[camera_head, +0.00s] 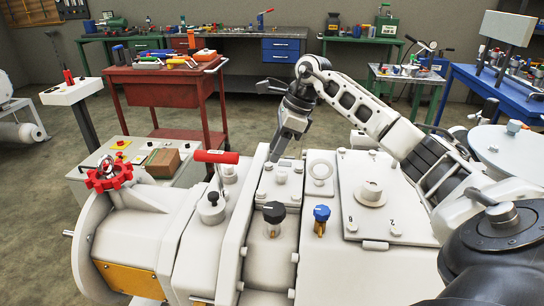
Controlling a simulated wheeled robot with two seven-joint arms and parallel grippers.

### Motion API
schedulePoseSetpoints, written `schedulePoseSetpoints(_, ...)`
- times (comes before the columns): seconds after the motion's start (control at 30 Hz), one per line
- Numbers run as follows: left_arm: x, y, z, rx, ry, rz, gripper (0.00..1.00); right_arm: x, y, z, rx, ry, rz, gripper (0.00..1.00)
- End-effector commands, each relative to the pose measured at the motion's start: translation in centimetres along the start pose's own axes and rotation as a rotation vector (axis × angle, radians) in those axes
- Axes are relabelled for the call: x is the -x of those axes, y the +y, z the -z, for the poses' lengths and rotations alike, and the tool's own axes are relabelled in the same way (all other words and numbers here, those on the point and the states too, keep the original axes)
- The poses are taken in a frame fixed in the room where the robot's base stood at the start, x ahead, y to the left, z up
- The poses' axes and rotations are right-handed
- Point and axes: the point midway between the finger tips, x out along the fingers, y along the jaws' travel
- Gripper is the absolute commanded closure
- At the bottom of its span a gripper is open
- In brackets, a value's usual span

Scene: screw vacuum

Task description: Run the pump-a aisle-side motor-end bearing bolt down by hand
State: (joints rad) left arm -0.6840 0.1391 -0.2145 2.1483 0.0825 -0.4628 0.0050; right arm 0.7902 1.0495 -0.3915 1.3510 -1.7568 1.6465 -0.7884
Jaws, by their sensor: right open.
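The pump (333,268), a large off-white machine, fills the lower middle of the head view. On its top, left of a round ring plate (321,169), is a raised bearing block with several pale bolt heads (281,178). Which one is the aisle-side motor-end bolt I cannot tell. My right gripper (277,155) points down just above and behind this block, open, with nothing seen between its fingers. Whether it touches a bolt is too small to tell. My left gripper is not in view.
A black knob (273,212), a blue knob (321,214) and a red-handled lever (215,157) stand up from the pump near the block. A red handwheel (108,173) is at left.

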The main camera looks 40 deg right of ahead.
Motion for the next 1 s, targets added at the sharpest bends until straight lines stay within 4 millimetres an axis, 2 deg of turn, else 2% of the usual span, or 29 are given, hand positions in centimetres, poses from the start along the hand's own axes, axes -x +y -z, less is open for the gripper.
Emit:
schedulePoseSetpoints(0.03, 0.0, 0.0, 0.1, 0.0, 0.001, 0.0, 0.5, -0.9, 0.1, 0.0, 0.0, 0.001, -0.003, 0.59)
schedulePoseSetpoints(0.2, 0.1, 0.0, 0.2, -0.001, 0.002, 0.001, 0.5, -2.6, 0.0, 0.0, 0.0, 0.0, -0.001, 0.59)
schedulePoseSetpoints(0.57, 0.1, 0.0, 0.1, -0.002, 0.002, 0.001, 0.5, -3.1, 0.0, 0.0, 0.0, -0.001, 0.0, 0.59)
schedulePoseSetpoints(0.6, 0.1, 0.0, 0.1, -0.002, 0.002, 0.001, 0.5, -3.1, 0.0, 0.0, 0.0, -0.001, 0.0, 0.64)
schedulePoseSetpoints(0.73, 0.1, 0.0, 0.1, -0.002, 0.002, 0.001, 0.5, -3.1, 0.0, 0.0, 0.0, 0.0, 0.0, 1.0)
schedulePoseSetpoints(1.0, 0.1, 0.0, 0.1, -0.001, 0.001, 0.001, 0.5, -3.1, 0.0, 0.0, -0.01, 0.0, 0.005, 1.0)
